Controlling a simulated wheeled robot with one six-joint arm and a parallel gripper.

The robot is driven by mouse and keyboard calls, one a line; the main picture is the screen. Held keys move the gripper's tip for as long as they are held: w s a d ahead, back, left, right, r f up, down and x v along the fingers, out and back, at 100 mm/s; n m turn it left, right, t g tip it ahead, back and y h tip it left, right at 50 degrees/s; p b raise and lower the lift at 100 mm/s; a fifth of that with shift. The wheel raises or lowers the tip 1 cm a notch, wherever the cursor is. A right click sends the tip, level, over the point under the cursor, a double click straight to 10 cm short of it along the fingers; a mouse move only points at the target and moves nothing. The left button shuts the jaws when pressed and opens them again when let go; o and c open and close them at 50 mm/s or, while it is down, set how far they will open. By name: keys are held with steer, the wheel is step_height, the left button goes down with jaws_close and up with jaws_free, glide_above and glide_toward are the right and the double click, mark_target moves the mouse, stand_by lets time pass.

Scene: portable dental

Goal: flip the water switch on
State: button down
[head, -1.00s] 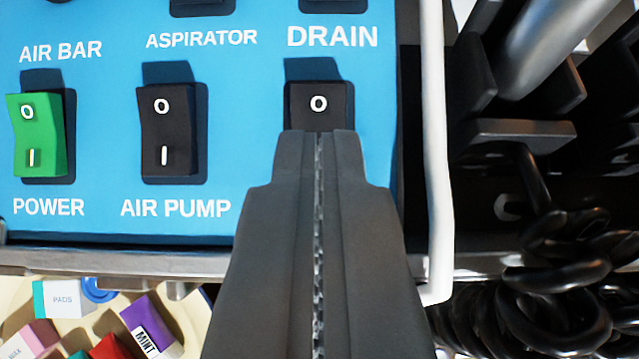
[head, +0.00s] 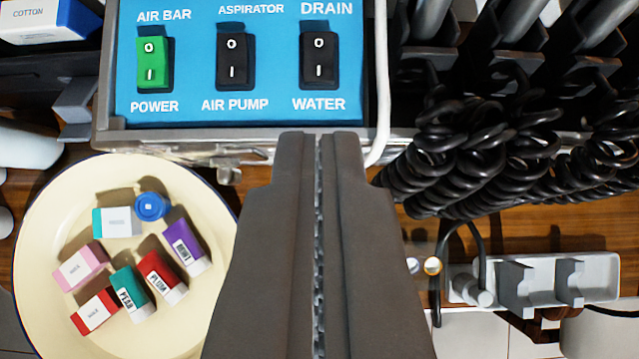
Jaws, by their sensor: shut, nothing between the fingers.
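The water switch (head: 319,61) is a black rocker at the right of the blue panel, above the WATER label. It has O at its top and I at its bottom. It is dark like the air pump switch (head: 235,62), while the power switch (head: 154,64) is green. I cannot tell for sure which end of the water rocker is pressed in. My gripper (head: 319,135) is shut and empty. In the picture its tips lie below the water switch and the WATER label, over the panel's lower edge, and do not cover the switch.
A white tube (head: 381,90) runs along the panel's right edge. Coiled black hoses (head: 450,140) hang to the right. A cream plate (head: 40,230) with small boxes lies lower left. A white power strip (head: 590,268) is lower right.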

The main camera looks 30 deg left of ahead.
steer(key=shift+v, duration=1.05)
steer(key=shift+s+d+f, duration=0.1)
steer(key=shift+s+f, duration=0.05)
steer(key=s+r+m+t+h, duration=0.2)
steer(key=s+t, duration=0.3)
steer(key=s, duration=1.2)
steer(key=s+a+r+m+t+h, duration=0.1)
steer(key=s+r+m+t, duration=0.3)
steer(key=s, duration=1.2)
steer(key=shift+s+r+t+h, duration=0.4)
steer(key=shift+r+t+h, duration=0.1)
steer(key=shift+r+t, duration=0.15)
